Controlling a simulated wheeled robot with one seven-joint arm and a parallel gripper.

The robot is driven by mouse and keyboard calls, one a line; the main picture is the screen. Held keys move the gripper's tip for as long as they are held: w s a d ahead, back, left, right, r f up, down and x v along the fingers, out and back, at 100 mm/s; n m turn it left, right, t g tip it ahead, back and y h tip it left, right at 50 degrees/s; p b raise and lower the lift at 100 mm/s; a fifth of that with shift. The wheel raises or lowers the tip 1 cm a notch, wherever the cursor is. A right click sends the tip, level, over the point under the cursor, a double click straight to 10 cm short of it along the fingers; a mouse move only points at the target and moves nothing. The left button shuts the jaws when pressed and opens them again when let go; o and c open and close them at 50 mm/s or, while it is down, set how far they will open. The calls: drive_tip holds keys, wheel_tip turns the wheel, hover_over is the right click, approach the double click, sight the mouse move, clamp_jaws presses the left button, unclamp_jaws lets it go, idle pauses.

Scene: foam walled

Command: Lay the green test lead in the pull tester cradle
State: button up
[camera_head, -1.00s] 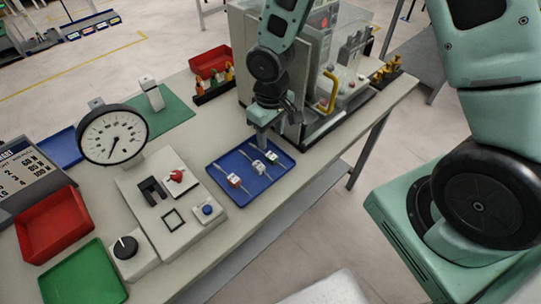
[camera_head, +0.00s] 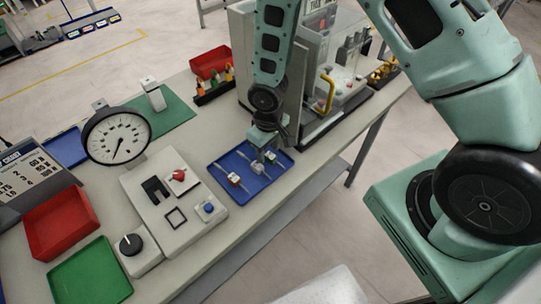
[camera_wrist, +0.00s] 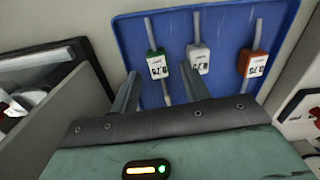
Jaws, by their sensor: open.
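The green test lead (camera_wrist: 157,66), with a white label, lies in the blue tray (camera_wrist: 226,28). In the wrist view its body appears between the fingertips of my gripper (camera_wrist: 161,85), which is open and empty. In the head view my gripper (camera_head: 263,152) is low over the back right of the tray and largely hides the green lead. The pull tester (camera_head: 183,218) stands left of the tray, with a round dial gauge (camera_head: 117,138). A black notched block (camera_head: 157,189) on its top looks like the cradle, and its slot looks empty.
A white lead (camera_wrist: 199,58) and a red lead (camera_wrist: 252,63) lie beside the green one. Red (camera_head: 61,222) and green (camera_head: 91,273) trays are at the left.

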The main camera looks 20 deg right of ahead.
drive_tip(key=shift+f, duration=0.75)
drive_tip(key=c, duration=0.4)
drive_tip(key=shift+r, duration=0.2)
clamp_jaws()
drive_tip(key=shift+r, duration=0.1)
